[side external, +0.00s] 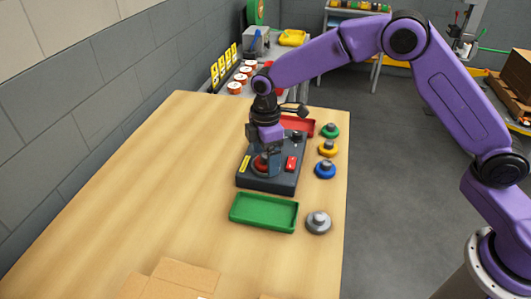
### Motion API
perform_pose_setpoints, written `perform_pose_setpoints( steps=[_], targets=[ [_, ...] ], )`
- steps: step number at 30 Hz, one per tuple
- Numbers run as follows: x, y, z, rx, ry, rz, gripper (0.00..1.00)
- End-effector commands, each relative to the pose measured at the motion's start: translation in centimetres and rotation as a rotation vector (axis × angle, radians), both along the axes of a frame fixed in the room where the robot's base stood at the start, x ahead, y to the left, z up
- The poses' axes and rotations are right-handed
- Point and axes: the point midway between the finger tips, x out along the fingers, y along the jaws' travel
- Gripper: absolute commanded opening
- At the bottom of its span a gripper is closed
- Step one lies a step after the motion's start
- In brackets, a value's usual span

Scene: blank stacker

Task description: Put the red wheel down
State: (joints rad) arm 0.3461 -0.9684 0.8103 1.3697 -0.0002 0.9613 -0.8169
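A red wheel (260,164) shows partly beneath my gripper (267,164), at the top of a dark grey machine (267,187) on the wooden table. My gripper points down, with its fingers at the wheel. The fingers hide much of the wheel, so I cannot tell whether they are shut on it or whether it rests on the machine. A green tray (264,213) in front of the machine is empty. A red tray (302,125) stands behind the machine, partly hidden by my arm.
Green (330,130), yellow (328,147) and blue (325,169) wheels stand in a row right of the machine. A grey wheel (318,222) stands beside the green tray. A cardboard box (180,280) is at the front edge. The table's left side is clear.

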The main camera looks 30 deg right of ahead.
Motion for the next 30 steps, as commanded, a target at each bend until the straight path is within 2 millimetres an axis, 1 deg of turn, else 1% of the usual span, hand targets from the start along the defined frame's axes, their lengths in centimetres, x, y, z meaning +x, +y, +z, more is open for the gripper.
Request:
perform_pose_setpoints(
  steps=[5, 8, 11, 21, 24, 27, 30],
  targets=[
    [0.0, 0.0, 0.1, 0.001, -0.001, 0.000, 0.86],
    [0.1, 0.0, 0.7, 0.002, -0.002, -0.001, 0.86],
    [0.1, 0.1, 2.0, 0.003, -0.004, 0.000, 0.86],
    [0.1, 0.1, 8.8, 0.003, -0.005, 0.000, 0.86],
    [0.1, 0.1, 10.4, 0.003, -0.003, 0.000, 0.86],
    [0.1, 0.0, 11.6, 0.002, -0.003, -0.001, 0.86],
    [0.0, 0.0, 12.3, 0.001, -0.001, 0.000, 0.86]
  ],
)
